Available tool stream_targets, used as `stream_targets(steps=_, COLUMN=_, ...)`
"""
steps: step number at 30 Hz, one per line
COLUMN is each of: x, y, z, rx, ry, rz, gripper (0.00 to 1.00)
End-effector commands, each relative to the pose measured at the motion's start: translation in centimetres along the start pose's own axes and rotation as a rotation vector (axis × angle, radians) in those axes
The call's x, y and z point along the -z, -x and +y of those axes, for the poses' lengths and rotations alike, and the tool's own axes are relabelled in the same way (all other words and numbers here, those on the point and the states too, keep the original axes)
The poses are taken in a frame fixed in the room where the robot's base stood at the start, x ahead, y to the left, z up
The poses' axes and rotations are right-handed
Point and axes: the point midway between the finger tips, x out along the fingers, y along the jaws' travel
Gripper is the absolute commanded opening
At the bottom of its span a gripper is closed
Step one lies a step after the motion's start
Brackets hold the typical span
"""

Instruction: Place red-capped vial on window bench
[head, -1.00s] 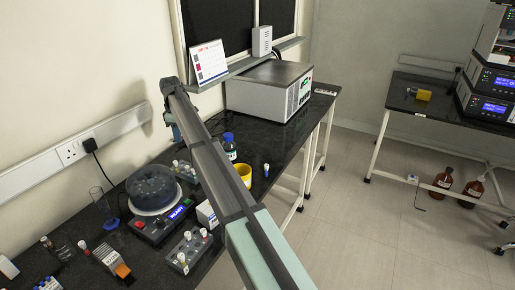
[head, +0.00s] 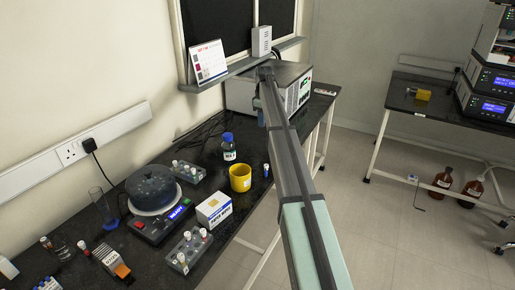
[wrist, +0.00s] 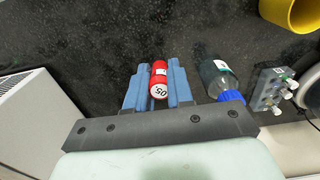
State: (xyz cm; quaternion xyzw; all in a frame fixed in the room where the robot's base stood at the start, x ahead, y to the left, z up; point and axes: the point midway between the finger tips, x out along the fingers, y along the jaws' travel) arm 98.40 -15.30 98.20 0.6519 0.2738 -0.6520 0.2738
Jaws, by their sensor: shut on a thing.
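In the wrist view, my gripper (wrist: 158,68) is shut on the red-capped vial (wrist: 160,78). The vial lies between the blue fingers, its red end marked "05" toward the camera. The dark speckled window bench (wrist: 80,45) is below; I cannot tell whether the vial touches it. In the head view, the window bench (head: 205,147) runs along the wall beneath the window. The held vial is hidden there.
A grey boxy instrument (head: 298,82) stands at the bench's far end. A blue-capped bottle (head: 229,151), yellow cup (head: 240,178), white box (head: 214,209), vial racks (head: 188,171) and centrifuge (head: 152,188) occupy the nearer bench. Bare bench shows left of the bottle.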

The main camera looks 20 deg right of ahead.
Motion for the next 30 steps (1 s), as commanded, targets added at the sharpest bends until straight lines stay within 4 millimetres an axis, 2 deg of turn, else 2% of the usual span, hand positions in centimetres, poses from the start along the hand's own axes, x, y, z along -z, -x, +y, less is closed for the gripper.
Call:
stream_targets(steps=2, x=-1.1, y=-0.1, z=0.8, rx=0.0, ry=-0.014, rz=0.0, gripper=0.0)
stream_targets(steps=3, x=-0.8, y=-1.0, z=0.5, rx=0.001, ry=-0.01, rz=-0.001, gripper=0.0)
stream_targets(steps=9, x=-0.8, y=-3.7, z=0.5, rx=0.001, ry=-0.01, rz=-0.001, gripper=0.0)
stream_targets(steps=17, x=-0.8, y=-5.9, z=0.5, rx=0.001, ry=-0.01, rz=-0.001, gripper=0.0)
stream_targets(steps=27, x=-0.7, y=-10.9, z=0.5, rx=0.001, ry=-0.009, rz=-0.001, gripper=0.0)
stream_targets(steps=30, x=-0.7, y=-11.5, z=0.5, rx=0.001, ry=-0.009, rz=-0.001, gripper=0.0)
